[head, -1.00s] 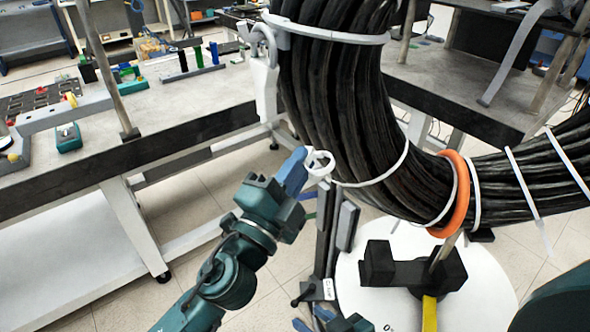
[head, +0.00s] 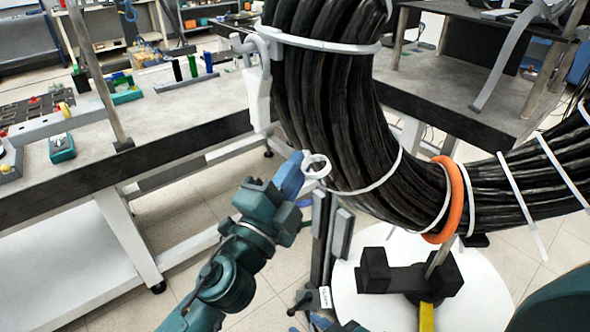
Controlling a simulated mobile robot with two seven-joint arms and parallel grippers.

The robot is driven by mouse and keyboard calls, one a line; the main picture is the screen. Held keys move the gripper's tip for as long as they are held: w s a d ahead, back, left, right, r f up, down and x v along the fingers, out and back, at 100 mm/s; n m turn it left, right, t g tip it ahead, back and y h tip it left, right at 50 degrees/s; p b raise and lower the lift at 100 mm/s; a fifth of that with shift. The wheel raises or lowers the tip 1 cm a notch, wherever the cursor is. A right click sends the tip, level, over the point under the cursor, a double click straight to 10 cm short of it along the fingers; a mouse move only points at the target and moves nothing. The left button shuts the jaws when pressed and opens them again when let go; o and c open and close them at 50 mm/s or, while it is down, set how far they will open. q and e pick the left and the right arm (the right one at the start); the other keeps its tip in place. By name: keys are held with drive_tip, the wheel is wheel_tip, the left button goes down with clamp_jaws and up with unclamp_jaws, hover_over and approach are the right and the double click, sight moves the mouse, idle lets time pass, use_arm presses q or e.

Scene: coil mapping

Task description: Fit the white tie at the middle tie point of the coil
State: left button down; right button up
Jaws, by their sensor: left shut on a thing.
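The thick black cable coil (head: 345,120) hangs in the middle and curves off to the right. A white tie (head: 375,184) runs across its lower left bend. The tie's looped end (head: 317,165) sticks out at the coil's left edge. My left gripper (head: 303,168), with blue fingertips, is shut on this end beside the coil. The tie's far side is hidden behind the coil.
An orange ring (head: 452,200) circles the coil right of the tie. Other white ties (head: 522,205) cross the right part. A white round base (head: 470,303) with a black bracket stands below. Grey workbenches (head: 190,115) stand behind at left and right.

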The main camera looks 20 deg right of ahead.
use_arm(q)
drive_tip(key=shift+w+d+r, duration=0.3)
drive_tip(key=shift+w+d, duration=0.1)
idle(1.0)
drive_tip(key=c, duration=1.3)
unclamp_jaws()
drive_tip(key=shift+c, duration=0.2)
drive_tip(key=shift+f, duration=0.1)
